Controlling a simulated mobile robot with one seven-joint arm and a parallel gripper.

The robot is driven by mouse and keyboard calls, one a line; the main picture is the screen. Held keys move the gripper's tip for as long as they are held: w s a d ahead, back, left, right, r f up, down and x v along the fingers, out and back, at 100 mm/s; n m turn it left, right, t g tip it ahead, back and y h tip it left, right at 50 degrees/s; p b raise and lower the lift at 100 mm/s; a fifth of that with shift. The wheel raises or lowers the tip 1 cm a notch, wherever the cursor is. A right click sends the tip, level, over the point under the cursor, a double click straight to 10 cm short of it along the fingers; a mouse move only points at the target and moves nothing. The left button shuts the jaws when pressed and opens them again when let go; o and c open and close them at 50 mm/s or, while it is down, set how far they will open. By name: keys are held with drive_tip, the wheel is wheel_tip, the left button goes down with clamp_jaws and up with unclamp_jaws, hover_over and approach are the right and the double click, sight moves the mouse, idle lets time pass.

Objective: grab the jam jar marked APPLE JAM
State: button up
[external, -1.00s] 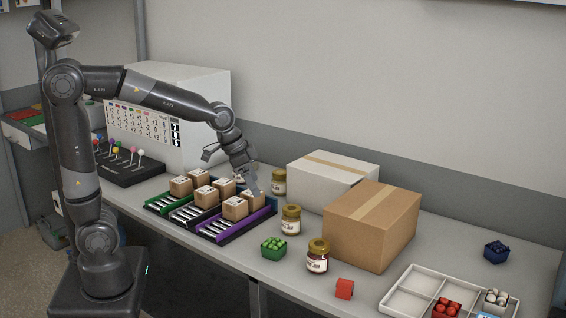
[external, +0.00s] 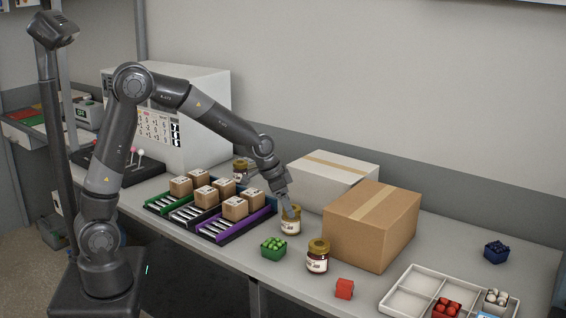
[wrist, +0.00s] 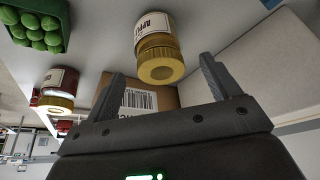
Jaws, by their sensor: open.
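The jar marked APPLE (wrist: 152,27) shows in the wrist view with a gold lid and a white label, the rest of its wording cut off. It appears to be the gold-lidded jar (external: 291,229) right by my gripper (external: 288,211) in the external view. In the wrist view my gripper (wrist: 162,68) is open, its two fingers apart, with the jar's lid in the gap between them. I cannot tell whether they touch. A second jar (external: 317,259) with dark contents stands nearer the front; it also shows in the wrist view (wrist: 59,84).
A green crate (external: 273,249) stands left of the jars. A brown carton (external: 370,232) and a white carton (external: 333,172) stand close behind. Another jar (external: 242,168) is at the back. A purple-edged rack (external: 240,229) with small boxes lies left.

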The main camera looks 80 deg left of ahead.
sight(292, 220)
drive_tip(key=x, duration=0.5)
drive_tip(key=shift+w, duration=0.2)
drive_tip(key=shift+c, duration=0.5)
drive_tip(key=c, duration=1.2)
